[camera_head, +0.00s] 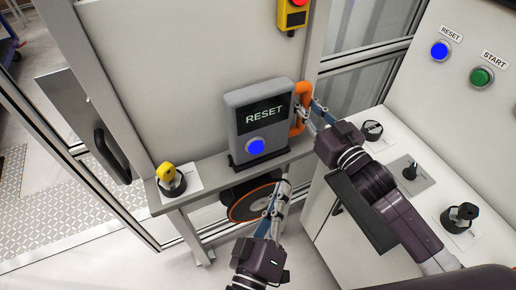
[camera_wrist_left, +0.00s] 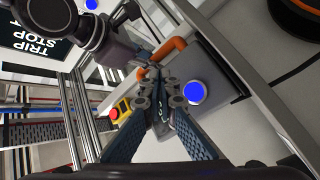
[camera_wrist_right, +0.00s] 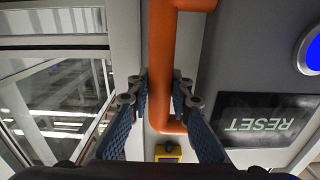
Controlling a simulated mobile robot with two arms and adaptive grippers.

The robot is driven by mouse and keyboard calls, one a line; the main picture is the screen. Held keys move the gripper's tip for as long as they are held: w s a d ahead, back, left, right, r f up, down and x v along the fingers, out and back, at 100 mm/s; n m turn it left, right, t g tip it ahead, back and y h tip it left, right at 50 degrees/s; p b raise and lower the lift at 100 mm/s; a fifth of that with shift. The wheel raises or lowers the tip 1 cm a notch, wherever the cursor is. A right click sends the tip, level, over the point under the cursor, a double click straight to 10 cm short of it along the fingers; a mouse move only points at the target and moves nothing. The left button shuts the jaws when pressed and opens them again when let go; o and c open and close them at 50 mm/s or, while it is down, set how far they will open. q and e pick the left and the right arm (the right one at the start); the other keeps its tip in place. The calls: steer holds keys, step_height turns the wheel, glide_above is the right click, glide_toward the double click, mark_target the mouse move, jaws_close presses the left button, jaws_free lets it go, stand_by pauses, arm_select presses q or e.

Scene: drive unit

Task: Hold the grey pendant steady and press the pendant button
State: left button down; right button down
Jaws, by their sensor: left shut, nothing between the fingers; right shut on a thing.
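The grey pendant (camera_head: 276,98) stands upright on a narrow ledge in the head view, with a dark RESET label and the blue pendant button (camera_head: 256,146) on its face. An orange handle (camera_head: 304,96) is on its right side. My right gripper (camera_head: 304,112) is shut on this handle; the right wrist view shows the orange bar (camera_wrist_right: 161,60) between its fingers (camera_wrist_right: 158,88). My left gripper (camera_head: 281,190) is shut and empty, below and to the right of the button, apart from it. The left wrist view shows the button (camera_wrist_left: 194,92) beside the closed fingertips (camera_wrist_left: 157,82).
A yellow selector knob (camera_head: 167,176) sits on the ledge's left end. An orange-rimmed dark disc (camera_head: 252,203) is under the ledge, close to my left gripper. A console at right carries a blue RESET button (camera_head: 439,51) and a green START button (camera_head: 482,76). A yellow box (camera_head: 292,17) hangs above.

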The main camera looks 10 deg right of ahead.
arm_select(q)
glide_toward(263, 148)
steer(key=shift+w+d+r, duration=0.1)
steer(key=shift+w+d, duration=0.85)
steer(key=shift+w, duration=0.15)
steer(key=shift+w+d, duration=0.95)
steer(key=shift+w, duration=0.2)
steer(key=shift+w, duration=0.1)
steer(key=shift+w+a, duration=0.15)
steer(key=shift+w, duration=0.1)
steer(key=shift+w+a, duration=0.2)
steer(key=shift+w, duration=0.45)
stand_by(0.7)
steer(key=shift+s, duration=0.15)
stand_by(0.5)
steer(key=shift+s+d, duration=0.15)
steer(key=shift+s, duration=0.3)
steer(key=shift+s+d, duration=0.2)
steer(key=shift+s, duration=0.25)
steer(key=shift+s+d, duration=0.3)
steer(key=shift+s, duration=0.5)
steer(key=shift+s+d, duration=0.25)
steer(key=shift+s, duration=0.55)
steer(key=shift+s+d, duration=0.3)
steer(key=shift+s, duration=0.45)
